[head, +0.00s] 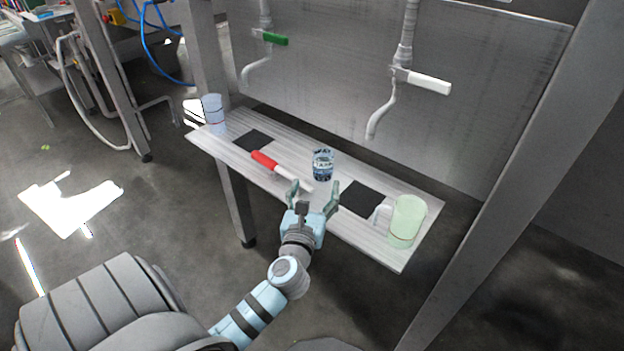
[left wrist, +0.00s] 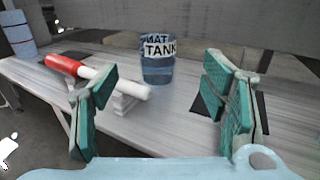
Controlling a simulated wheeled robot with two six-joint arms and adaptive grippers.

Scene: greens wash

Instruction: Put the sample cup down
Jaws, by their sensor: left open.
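The sample cup (head: 322,165) is a small clear cup with bluish contents and a dark-lettered label. It stands upright on the light shelf (head: 287,150), between two dark square pads. In the left wrist view the cup (left wrist: 157,58) shows "TANK" on its label and stands beyond the fingertips, apart from them. My left gripper (head: 314,190) is open and empty at the shelf's front edge, pointing at the cup. Its two green-padded fingers (left wrist: 160,105) are spread wide. My right gripper is in neither view.
A red-handled white tool (head: 268,161) lies left of the cup, close to the left finger. A bluish cylinder (head: 213,114) stands at the shelf's left end, a pale green jug (head: 406,221) at its right end. Dark pads (head: 252,141) (head: 362,199) lie on the shelf. Taps (head: 420,80) hang behind.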

